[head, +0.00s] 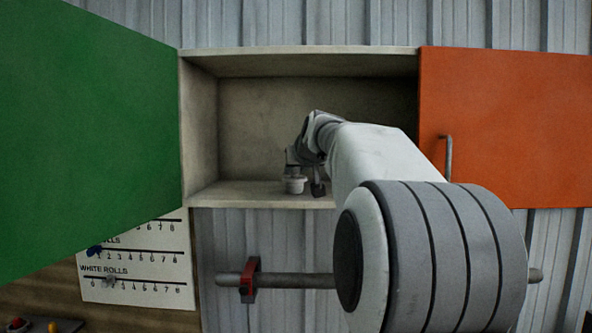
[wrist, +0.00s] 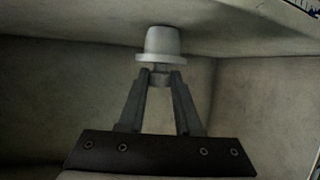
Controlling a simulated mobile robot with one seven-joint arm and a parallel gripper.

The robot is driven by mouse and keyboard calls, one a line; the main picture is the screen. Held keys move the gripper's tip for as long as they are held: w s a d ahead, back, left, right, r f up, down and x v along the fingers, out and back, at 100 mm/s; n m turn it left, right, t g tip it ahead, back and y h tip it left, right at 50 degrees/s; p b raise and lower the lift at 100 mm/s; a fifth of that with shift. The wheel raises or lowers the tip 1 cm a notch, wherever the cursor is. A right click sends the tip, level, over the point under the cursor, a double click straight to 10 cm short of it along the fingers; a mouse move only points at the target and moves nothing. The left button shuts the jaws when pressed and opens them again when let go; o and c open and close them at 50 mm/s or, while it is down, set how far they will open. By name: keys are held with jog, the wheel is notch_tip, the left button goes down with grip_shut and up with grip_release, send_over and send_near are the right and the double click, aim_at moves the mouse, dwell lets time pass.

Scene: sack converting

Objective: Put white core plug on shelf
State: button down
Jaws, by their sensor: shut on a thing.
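The white core plug (head: 294,186) is inside the open cabinet, low over the shelf floor (head: 250,194) and near its front edge. In the wrist view the plug (wrist: 164,42) shows as a pale, stepped cylinder with a wide flange and a narrower neck. My gripper (wrist: 161,76) is shut on that neck, a fingertip on each side. In the head view my gripper (head: 296,174) is above the plug, partly hidden by my wrist. The plug's far end is close to the shelf surface; I cannot tell whether it touches.
A green door (head: 90,130) stands open at the left. An orange door (head: 505,130) with a handle is at the right. The shelf left of the plug is clear; my arm hides part of its right. A chart (head: 135,262) and a rod with a red clamp (head: 249,280) are below.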

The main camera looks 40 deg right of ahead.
jog(key=shift+f, duration=0.15)
jog(key=c, duration=0.6)
grip_release()
jog(key=shift+r, duration=0.2)
jog(key=b+v, duration=0.3)
jog(key=v, duration=0.9)
jog(key=shift+f, duration=0.1)
